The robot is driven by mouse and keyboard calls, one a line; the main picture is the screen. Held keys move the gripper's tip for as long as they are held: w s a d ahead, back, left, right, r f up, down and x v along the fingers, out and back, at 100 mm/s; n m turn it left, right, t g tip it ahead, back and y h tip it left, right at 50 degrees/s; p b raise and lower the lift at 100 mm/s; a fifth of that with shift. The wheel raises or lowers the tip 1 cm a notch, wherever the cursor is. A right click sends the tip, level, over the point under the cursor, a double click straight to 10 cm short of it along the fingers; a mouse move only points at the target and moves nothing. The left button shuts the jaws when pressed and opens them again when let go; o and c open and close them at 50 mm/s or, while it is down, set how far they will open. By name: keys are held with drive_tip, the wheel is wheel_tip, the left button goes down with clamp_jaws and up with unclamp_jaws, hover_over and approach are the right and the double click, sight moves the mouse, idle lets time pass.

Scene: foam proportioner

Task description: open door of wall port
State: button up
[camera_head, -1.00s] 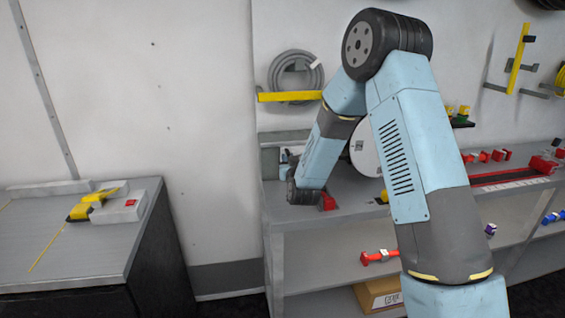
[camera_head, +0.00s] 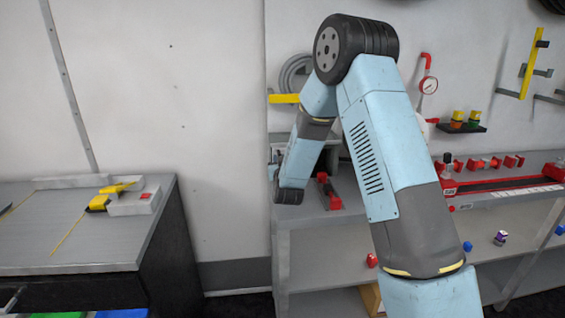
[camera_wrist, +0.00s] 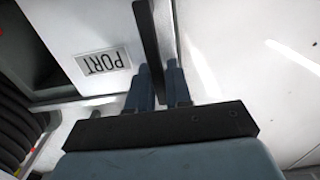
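In the wrist view a white panel with an upside-down PORT label (camera_wrist: 103,62) fills the upper left. A dark upright bar (camera_wrist: 147,35), which looks like the door's handle, runs down beside the label. My gripper (camera_wrist: 158,66) has its two blue fingers close together, one on each side of this bar; they look shut on it. The finger contact is partly hidden by the bar. In the head view my wrist end is low at the left end of the grey bench, and its fingers are hidden.
A grey bench (camera_head: 308,208) with shelves stands behind my arm, with a red tool (camera_head: 328,192) beside my wrist. Another grey table (camera_head: 75,250) bears a yellow tool (camera_head: 105,197) at left. Dark ribbed hose (camera_wrist: 15,120) shows at the wrist view's left.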

drive_tip(key=o, duration=0.3)
drive_tip(key=s, duration=1.3)
drive_tip(key=shift+s+d+f, duration=0.1)
drive_tip(key=shift+s+d, duration=0.15)
drive_tip(key=shift+s, duration=0.1)
drive_tip(key=s+d+r+g+y, duration=0.1)
drive_tip(key=s+d+r+g, duration=0.25)
drive_tip(key=r, duration=0.35)
drive_tip(key=s+d+r+g, duration=0.3)
drive_tip(key=s+d+r, duration=0.15)
drive_tip(key=r, duration=0.25)
drive_tip(key=s+d+r+g, duration=0.2)
drive_tip(key=s, duration=0.7)
drive_tip(key=s+d+r+g+h, duration=0.1)
drive_tip(key=s+d+r+g, duration=0.1)
drive_tip(key=s, duration=0.6)
drive_tip(key=s+d+r+g, duration=0.2)
drive_tip(key=s+d, duration=0.1)
drive_tip(key=s, duration=0.6)
drive_tip(key=shift+s+d+h, duration=0.25)
drive_tip(key=shift+s+h, duration=0.05)
